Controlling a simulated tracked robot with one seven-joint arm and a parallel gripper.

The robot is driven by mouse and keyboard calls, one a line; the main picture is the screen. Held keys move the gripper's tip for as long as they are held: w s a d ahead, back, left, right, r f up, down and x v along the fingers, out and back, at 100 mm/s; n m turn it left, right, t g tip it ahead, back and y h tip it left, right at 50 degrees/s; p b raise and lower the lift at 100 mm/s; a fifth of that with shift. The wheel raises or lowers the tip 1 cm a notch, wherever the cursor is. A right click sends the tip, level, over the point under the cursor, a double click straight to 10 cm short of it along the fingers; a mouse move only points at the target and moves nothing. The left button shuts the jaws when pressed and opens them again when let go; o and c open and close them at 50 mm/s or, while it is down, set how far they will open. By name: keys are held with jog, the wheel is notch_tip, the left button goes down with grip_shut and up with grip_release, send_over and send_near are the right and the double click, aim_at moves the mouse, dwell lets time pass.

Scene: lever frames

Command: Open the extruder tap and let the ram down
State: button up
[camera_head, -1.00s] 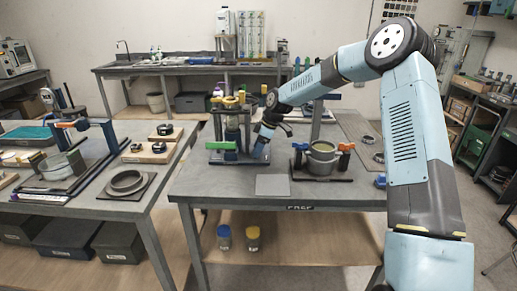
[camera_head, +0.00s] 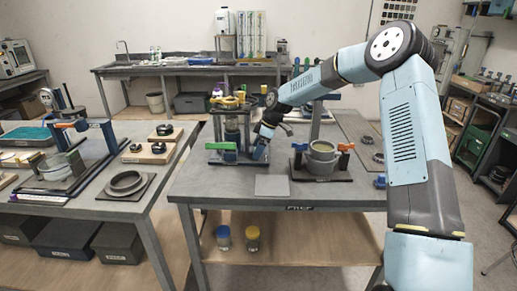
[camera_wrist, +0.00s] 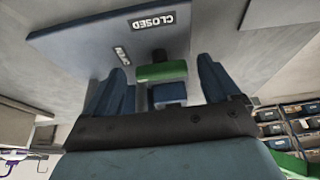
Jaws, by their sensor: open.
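The extruder (camera_head: 231,125) stands at the back left of the near table, with yellow parts on top. A green lever (camera_head: 221,146) shows low on its front, lying level. My gripper (camera_head: 262,148) is low beside the extruder, just right of the lever. In the wrist view, my open gripper (camera_wrist: 162,88) has a green handle (camera_wrist: 162,72) with a dark stub between its two blue fingers, with gaps on both sides. The ram's height is unclear.
A flat grey plate (camera_head: 272,186) lies at the table's front. The left table (camera_head: 165,180) holds another press and ring parts. Two jars stand on the lower shelf.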

jog(key=v, duration=1.3)
jog(key=shift+d+r, duration=0.2)
jog(key=shift+r, duration=0.1)
jog(key=s+d+r+m+t+h, duration=0.1)
jog(key=s+d+r+m+h, duration=0.2)
jog(key=s, duration=0.6)
jog(key=s+d+r+m+t, duration=0.1)
jog(key=s+d+r+m, duration=0.25)
jog(key=s+r, duration=0.35)
jog(key=s+d+r+m+t+h, duration=0.1)
jog(key=s+d+r+m+h, duration=0.2)
jog(key=s, duration=0.7)
jog(key=s+d+m+t, duration=0.1)
jog(key=s+d+m, duration=0.3)
jog(key=s, duration=0.6)
jog(key=s+d+m+t+y, duration=0.1)
jog(key=s+d+m, duration=0.3)
jog(key=s, duration=0.6)
jog(key=shift+s+d+f+t+y, duration=0.15)
jog(key=shift+d+f+t+y, duration=0.15)
jog(key=shift+d, duration=0.2)
